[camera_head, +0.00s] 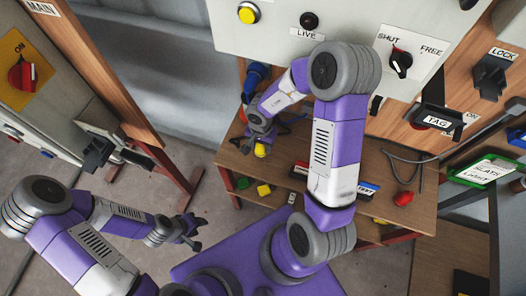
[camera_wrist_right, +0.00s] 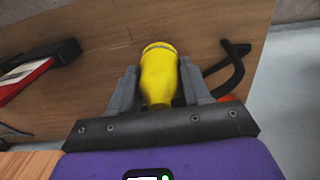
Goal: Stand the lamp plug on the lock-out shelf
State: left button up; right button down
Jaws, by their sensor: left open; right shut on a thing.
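A yellow plug-like piece with a grey band (camera_wrist_right: 158,75) sits between the fingers of my right gripper (camera_wrist_right: 160,92). In the head view, my right gripper (camera_head: 260,138) is shut on this yellow piece (camera_head: 260,150), above the left part of a wooden shelf (camera_head: 340,160). I cannot tell whether the piece touches the wood. My left gripper (camera_head: 190,232) is open and empty, low on the left, away from the shelf.
Yellow blocks (camera_head: 263,189), a red item (camera_head: 403,198) and a blue-labelled holder (camera_head: 368,189) are around the shelf. A blue fitting (camera_head: 257,76) stands behind my right gripper. A green-edged tray (camera_head: 488,170) is at far right. The shelf's middle has bare wood.

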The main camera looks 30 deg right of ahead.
aim_at(261, 150)
notch_tip(261, 150, down, 4)
jog(key=shift+r+b, duration=0.1)
jog(key=shift+b, duration=0.95)
jog(key=shift+r, duration=0.1)
jog(key=c, duration=0.5)
grip_release()
jog(key=shift+r, duration=0.1)
notch_tip(261, 150, up, 12)
jog(key=p, duration=0.7)
